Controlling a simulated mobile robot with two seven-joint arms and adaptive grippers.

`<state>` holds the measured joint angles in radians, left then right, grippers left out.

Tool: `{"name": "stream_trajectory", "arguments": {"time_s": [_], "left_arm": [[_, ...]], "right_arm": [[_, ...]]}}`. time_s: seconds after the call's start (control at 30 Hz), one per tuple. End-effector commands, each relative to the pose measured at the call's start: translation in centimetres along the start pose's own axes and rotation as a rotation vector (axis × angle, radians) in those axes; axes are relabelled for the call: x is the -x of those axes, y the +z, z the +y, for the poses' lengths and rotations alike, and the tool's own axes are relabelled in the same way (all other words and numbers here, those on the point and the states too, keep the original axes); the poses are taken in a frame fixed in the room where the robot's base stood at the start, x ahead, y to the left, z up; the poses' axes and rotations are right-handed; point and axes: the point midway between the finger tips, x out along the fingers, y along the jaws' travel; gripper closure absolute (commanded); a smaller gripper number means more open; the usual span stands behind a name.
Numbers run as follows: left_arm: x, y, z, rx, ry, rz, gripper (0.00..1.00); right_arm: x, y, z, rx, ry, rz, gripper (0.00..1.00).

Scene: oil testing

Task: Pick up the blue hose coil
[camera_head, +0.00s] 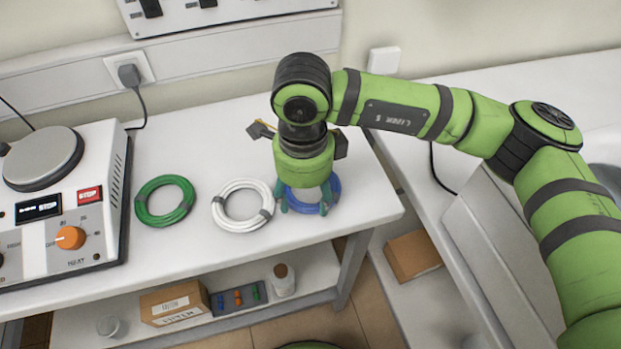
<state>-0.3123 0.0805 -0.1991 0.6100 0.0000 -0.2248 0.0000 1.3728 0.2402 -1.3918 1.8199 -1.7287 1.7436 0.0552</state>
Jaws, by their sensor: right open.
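The blue hose coil (326,205) lies on the white table (240,110), at the right end of a row of coils. My right gripper (305,206) is directly over it and points down, with its fingers at the coil. The gripper is open. The wrist hides the back and much of the middle of the coil. I cannot tell whether the fingers touch it. My left gripper is not in view.
A white coil (240,227) lies close to the left of the blue one, and a green coil (150,219) lies farther left. A heating device (110,240) with an orange knob stands at the far left. The table's front edge is close. A shelf below holds a cardboard box (172,302).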

Motion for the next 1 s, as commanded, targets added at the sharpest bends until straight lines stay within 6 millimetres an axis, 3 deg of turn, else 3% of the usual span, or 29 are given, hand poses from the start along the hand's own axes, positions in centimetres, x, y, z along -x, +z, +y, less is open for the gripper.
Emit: {"name": "stream_trajectory", "arguments": {"time_s": [0.03,0.17,0.5,0.57,0.67,1.0], "left_arm": [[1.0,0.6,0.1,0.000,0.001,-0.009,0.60],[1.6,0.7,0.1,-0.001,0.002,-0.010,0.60],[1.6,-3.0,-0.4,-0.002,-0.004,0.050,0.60],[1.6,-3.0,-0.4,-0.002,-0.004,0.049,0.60],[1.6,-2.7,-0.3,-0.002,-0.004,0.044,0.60],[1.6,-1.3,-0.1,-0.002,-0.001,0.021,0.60]], "right_arm": [[-0.5,-0.4,0.1,-0.003,0.006,0.004,0.39],[-2.6,-0.5,0.1,-0.002,0.005,0.001,0.39],[-3.8,-0.4,0.0,0.000,0.001,0.000,0.39],[-3.7,-0.4,0.0,-0.001,0.001,0.000,0.59],[-3.7,-0.4,0.0,-0.001,0.001,0.000,0.99],[-3.7,-0.4,0.0,-0.001,0.001,-0.001,1.00]]}}
